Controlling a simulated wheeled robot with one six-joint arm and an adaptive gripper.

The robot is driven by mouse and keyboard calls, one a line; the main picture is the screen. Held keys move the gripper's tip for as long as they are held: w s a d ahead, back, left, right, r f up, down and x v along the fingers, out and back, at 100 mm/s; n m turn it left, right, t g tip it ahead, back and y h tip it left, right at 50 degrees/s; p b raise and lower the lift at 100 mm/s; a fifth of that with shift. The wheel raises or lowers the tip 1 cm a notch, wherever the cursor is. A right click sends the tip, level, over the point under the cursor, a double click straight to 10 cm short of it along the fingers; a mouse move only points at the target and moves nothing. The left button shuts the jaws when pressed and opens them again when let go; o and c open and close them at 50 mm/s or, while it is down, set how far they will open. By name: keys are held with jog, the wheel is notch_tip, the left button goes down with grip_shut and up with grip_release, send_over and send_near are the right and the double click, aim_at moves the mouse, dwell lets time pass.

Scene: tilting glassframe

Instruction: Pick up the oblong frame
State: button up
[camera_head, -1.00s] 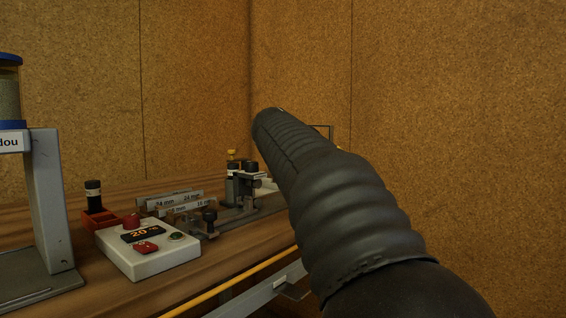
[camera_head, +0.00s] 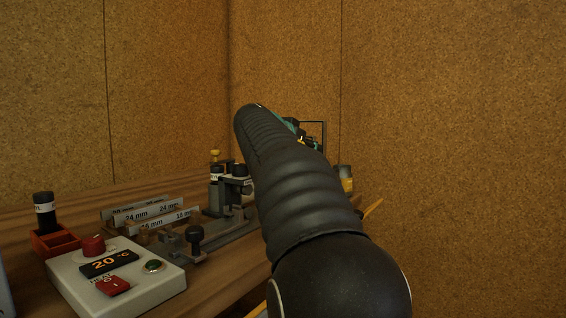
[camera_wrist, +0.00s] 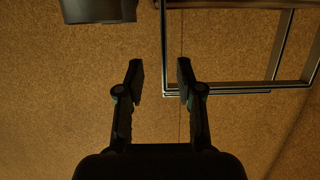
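In the wrist view, a thin metal frame (camera_wrist: 222,89) shows at the upper right, cut off by the top edge. Its bars form corners, and a second set of bars (camera_wrist: 282,45) overlaps it, so I cannot tell whether this is one frame or two. My gripper (camera_wrist: 160,75) is open and empty, with the left bar's lower corner just beside its right fingertip. I cannot tell the depth between them. In the head view, a thin dark rectangular frame (camera_head: 325,134) stands past my arm, partly hidden. My gripper is mostly hidden there.
The wooden bench holds a white heater box (camera_head: 118,275) reading 20 °C, labelled gauge plates (camera_head: 153,213), a red holder (camera_head: 56,243) with a dark bottle, and a grey clamp fixture (camera_head: 232,190). Cork-like walls close the corner behind. A dark cylinder (camera_wrist: 97,10) shows in the wrist view.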

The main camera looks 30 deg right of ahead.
jog(key=x, duration=0.4)
jog(key=shift+w, duration=0.3)
grip_shut()
